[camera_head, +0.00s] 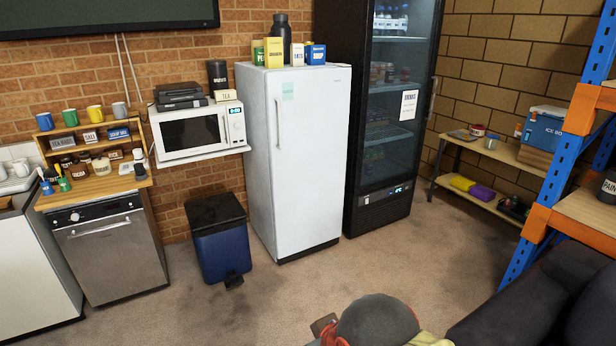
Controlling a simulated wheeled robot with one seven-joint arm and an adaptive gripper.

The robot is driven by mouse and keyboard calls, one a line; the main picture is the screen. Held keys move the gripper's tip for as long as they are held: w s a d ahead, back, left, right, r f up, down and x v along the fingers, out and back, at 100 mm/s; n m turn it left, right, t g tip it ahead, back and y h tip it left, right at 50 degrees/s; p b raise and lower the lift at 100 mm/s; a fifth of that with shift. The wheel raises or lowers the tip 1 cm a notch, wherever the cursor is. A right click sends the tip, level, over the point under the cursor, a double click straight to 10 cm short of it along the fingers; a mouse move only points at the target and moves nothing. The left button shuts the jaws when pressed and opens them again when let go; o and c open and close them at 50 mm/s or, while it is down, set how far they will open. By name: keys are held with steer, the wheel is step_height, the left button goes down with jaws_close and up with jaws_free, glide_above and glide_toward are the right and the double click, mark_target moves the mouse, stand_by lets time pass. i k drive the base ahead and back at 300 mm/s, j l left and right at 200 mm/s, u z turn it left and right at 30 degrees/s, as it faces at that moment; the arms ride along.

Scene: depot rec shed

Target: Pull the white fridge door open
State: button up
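The white fridge (300,165) stands upright against the brick wall, in the middle of the head view. Its door (312,150) is shut, facing the front. A slim vertical white handle (278,124) runs along the upper left side of the door.
A dark flask (281,36) and several boxes stand on the fridge. A blue pedal bin (219,243) stands left of it, below a microwave (198,130). A black glass-door drinks cooler (388,125) adjoins on the right. A grey rounded object (377,322) is at the bottom; floor before the fridge is clear.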

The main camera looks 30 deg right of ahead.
mark_target(308, 110)
steer(key=i+l, duration=1.2)
steer(key=i, duration=0.15)
steer(key=i+l, duration=1.25)
steer(key=i, duration=0.1)
